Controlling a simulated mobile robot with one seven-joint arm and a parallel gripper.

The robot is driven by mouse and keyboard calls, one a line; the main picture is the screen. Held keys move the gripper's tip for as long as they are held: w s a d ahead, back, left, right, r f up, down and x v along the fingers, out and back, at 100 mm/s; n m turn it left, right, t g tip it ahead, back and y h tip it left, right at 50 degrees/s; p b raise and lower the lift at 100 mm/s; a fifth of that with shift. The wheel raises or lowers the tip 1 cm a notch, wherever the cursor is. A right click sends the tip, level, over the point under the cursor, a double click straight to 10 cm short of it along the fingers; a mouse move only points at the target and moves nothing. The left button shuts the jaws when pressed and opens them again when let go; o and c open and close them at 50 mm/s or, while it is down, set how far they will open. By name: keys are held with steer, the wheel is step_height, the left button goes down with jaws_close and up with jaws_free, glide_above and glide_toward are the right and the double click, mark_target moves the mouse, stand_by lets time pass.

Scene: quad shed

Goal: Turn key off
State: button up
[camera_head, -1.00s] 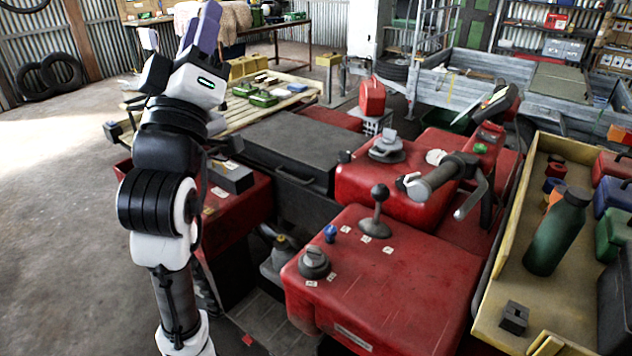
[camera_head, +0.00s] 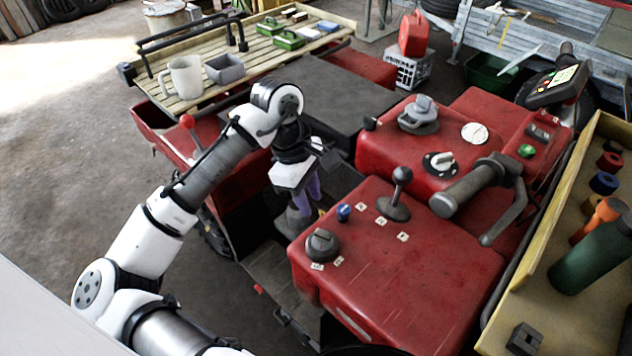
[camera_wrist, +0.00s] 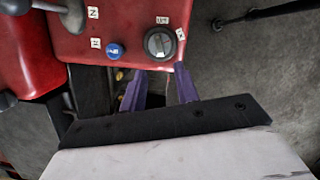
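My gripper (camera_head: 306,196) points down beside the near left edge of the red quad body (camera_head: 400,285). Its two purple fingers are apart and empty in the wrist view (camera_wrist: 158,82). A round dark knob with a raised grip (camera_head: 322,244) sits on the near left corner of the body, with small white labels beside it. In the wrist view this knob (camera_wrist: 160,42) lies just beyond the fingertips, apart from them. A black disc with a pale key-like lever (camera_head: 440,162) sits by the handlebar. I cannot tell for sure which one is the key.
A small blue knob (camera_head: 344,212) and an upright gear lever (camera_head: 400,190) stand on the red body near my gripper. The handlebar grip (camera_head: 466,190) and brake lever cross to the right. A wooden tray (camera_head: 540,290) with a green bottle (camera_head: 590,256) flanks the right side.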

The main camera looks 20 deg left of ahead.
mark_target(321, 231)
steer(key=b+x, duration=0.5)
steer(key=x, duration=0.2)
steer(key=shift+f+b, duration=0.2)
steer(key=shift+b, duration=0.2)
steer(key=shift+b+x, duration=0.3)
steer(key=shift+x, duration=1.3)
steer(key=shift+d, duration=0.15)
steer(key=shift+r, duration=0.1)
jaws_close()
